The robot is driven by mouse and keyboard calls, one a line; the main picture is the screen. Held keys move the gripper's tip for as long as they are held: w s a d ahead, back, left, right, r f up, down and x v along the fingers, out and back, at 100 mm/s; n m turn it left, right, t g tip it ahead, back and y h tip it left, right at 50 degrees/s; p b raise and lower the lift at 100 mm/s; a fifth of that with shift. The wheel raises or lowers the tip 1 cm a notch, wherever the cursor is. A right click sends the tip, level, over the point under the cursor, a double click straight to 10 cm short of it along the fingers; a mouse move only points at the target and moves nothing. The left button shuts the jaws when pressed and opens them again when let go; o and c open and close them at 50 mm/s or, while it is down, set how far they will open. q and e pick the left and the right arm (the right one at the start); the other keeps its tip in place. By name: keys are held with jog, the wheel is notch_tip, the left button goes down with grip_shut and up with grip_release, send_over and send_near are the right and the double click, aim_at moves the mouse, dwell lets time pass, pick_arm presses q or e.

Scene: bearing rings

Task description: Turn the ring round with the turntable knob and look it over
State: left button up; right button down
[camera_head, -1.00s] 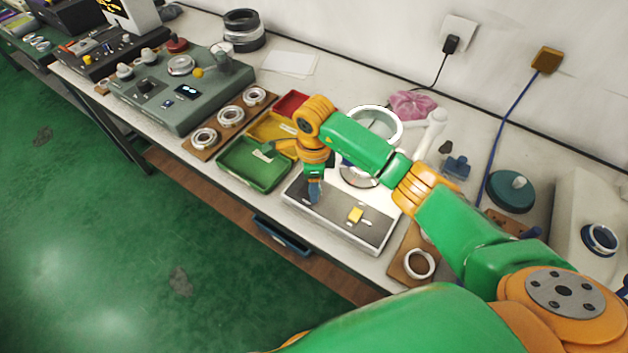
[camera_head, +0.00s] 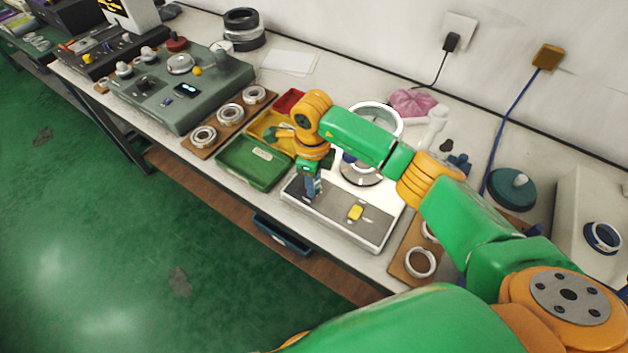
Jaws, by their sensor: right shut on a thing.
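My right gripper (camera_head: 313,192) points down at the left part of the grey front panel (camera_head: 345,222) of a white inspection box. It is shut on the turntable knob, which the fingers hide. The turntable (camera_head: 361,179) is a round plate on the bright top of the box, behind the panel. My arm covers part of it, and I cannot make out the ring on it clearly. A round white-rimmed magnifier lamp (camera_head: 398,118) stands above the turntable. My left gripper is not in view.
Green (camera_head: 247,170), yellow and red trays stand left of the box. Beyond them a wooden board (camera_head: 215,136) holds rings. Another board (camera_head: 402,267) with rings lies right of the box. A yellow switch (camera_head: 355,213) sits on the panel. A green-grey machine (camera_head: 185,95) stands farther left.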

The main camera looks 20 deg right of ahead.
jog(key=shift+m, duration=0.9)
jog(key=c, duration=0.5)
grip_release()
jog(key=shift+c, duration=0.2)
notch_tip(320, 180, up, 6)
jog(key=shift+a+r+b, duration=0.1)
jog(key=shift+r+b, duration=0.1)
jog(key=shift+b, duration=0.75)
jog(key=shift+s+r, duration=0.1)
jog(key=shift+r, duration=0.3)
